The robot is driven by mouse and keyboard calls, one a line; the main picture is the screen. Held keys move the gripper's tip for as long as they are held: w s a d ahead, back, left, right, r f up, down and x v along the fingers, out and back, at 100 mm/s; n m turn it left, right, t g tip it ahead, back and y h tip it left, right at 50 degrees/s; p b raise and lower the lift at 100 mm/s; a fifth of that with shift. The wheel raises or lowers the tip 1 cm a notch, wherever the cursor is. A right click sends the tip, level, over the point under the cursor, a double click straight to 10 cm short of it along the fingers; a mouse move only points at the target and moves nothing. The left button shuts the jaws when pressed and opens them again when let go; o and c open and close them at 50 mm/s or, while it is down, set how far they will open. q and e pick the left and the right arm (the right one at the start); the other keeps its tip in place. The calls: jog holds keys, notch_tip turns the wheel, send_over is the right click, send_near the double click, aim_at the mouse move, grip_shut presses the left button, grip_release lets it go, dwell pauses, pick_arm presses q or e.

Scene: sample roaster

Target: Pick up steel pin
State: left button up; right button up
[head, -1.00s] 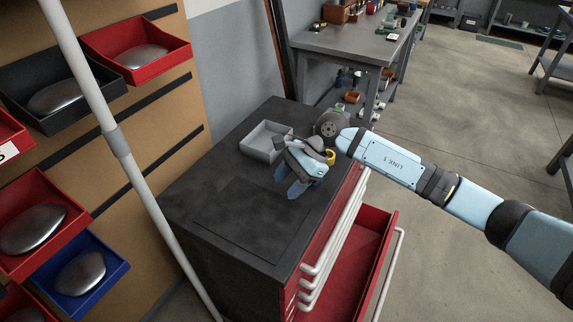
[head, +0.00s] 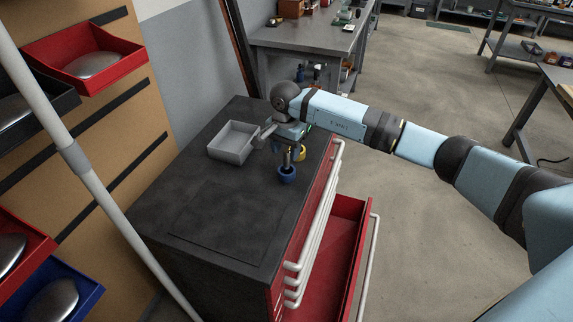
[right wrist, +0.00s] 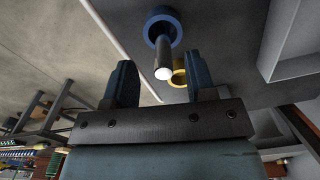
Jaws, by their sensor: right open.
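A steel pin (head: 287,158) stands upright in a blue ring-shaped holder (head: 287,174) on the dark cabinet top. My right gripper (head: 290,151) is just above and behind the pin, partly hidden by its own wrist. In the right wrist view the gripper (right wrist: 161,75) is open. The pin (right wrist: 163,58) points out of the blue holder (right wrist: 163,26), with its bright tip between the two dark fingers, and no finger visibly closes on it. My left gripper is out of view.
A yellow ring (head: 300,152) stands close behind the pin. A grey open tray (head: 246,155) lies to the left. The cabinet top (head: 220,222) is clear in front. A red drawer (head: 350,210) hangs open at right. A pale pole (head: 105,200) crosses the left side.

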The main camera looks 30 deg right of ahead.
aim_at(287, 161)
jog(key=f, duration=0.5)
jog(key=shift+w+d+f+b, duration=0.2)
jog(key=shift+w+d+b, duration=0.05)
jog(key=shift+w+b, duration=0.1)
jog(key=shift+r, duration=0.1)
grip_shut()
